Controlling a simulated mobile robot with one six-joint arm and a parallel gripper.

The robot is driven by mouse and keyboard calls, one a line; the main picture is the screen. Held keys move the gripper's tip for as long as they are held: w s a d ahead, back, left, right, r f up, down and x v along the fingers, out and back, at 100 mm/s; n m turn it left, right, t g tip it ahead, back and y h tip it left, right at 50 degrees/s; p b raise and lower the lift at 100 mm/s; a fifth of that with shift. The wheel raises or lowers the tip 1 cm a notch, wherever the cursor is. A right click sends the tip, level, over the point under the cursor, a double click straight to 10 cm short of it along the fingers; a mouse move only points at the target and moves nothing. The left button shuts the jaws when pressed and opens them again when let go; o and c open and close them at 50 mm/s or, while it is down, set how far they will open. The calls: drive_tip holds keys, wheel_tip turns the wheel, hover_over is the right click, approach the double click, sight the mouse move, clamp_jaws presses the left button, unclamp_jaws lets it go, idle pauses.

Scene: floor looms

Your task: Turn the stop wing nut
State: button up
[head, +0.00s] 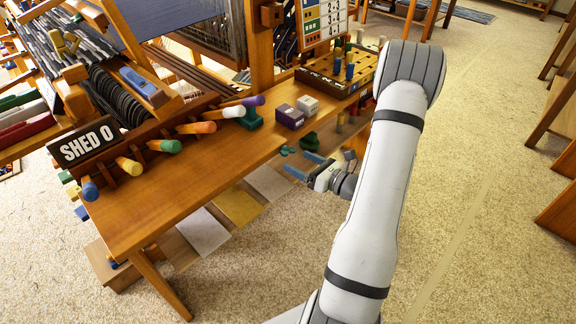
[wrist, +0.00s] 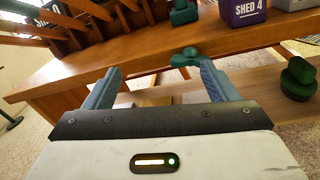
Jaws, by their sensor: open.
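A small teal-green wing nut (head: 287,150) sits at the front edge of the wooden bench. It also shows in the wrist view (wrist: 184,57), just beyond and slightly left of the right fingertip. My gripper (head: 303,165) is open and empty, in front of the bench edge, with its blue fingers pointing toward the bench. In the wrist view its fingers (wrist: 158,70) are spread wide, and the wing nut lies near the right finger rather than midway. I cannot tell whether that finger touches it. Part of the nut's lower side is hidden.
A dark green knob (wrist: 298,78) stands on a lower shelf at the right. A purple SHED 4 block (wrist: 243,10) and a green block (head: 250,118) stand on the bench top (head: 185,175). Coloured pegs line the bench behind. Open carpet (head: 270,260) lies in front.

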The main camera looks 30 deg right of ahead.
sight(290, 153)
drive_tip(key=w+f, duration=0.1)
drive_tip(key=w, duration=0.1)
drive_tip(key=w+m+h+b, duration=0.1)
drive_tip(key=w, duration=0.1)
drive_tip(key=w+f+m+t, duration=0.1)
drive_tip(key=w, duration=0.2)
drive_tip(key=shift+w+d+f+h, duration=0.1)
drive_tip(key=shift+d+f+h, duration=0.05)
drive_tip(key=shift+f+h, duration=0.2)
drive_tip(key=shift+c, duration=0.2)
